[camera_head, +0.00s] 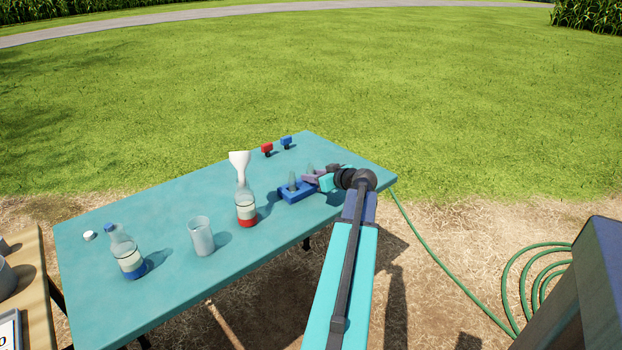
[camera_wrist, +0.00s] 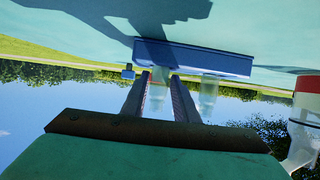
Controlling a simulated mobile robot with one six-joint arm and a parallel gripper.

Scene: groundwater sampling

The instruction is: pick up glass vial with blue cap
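A blue rack (camera_head: 297,195) on the teal table holds clear glass vials. One vial (camera_head: 292,182) stands at its left in the head view, and another (camera_head: 310,169) is at its right, beside my gripper (camera_head: 308,179). In the wrist view, which is upside down, my gripper (camera_wrist: 160,76) has its two fingers apart. One clear vial (camera_wrist: 158,94) shows in the gap between them, and the second vial (camera_wrist: 208,92) is outside the fingers to the right. The rack (camera_wrist: 195,62) is above both. I cannot make out a blue cap on either vial.
Small red (camera_head: 267,149) and blue (camera_head: 286,142) items sit at the back edge. A white cap (camera_head: 89,236) lies left.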

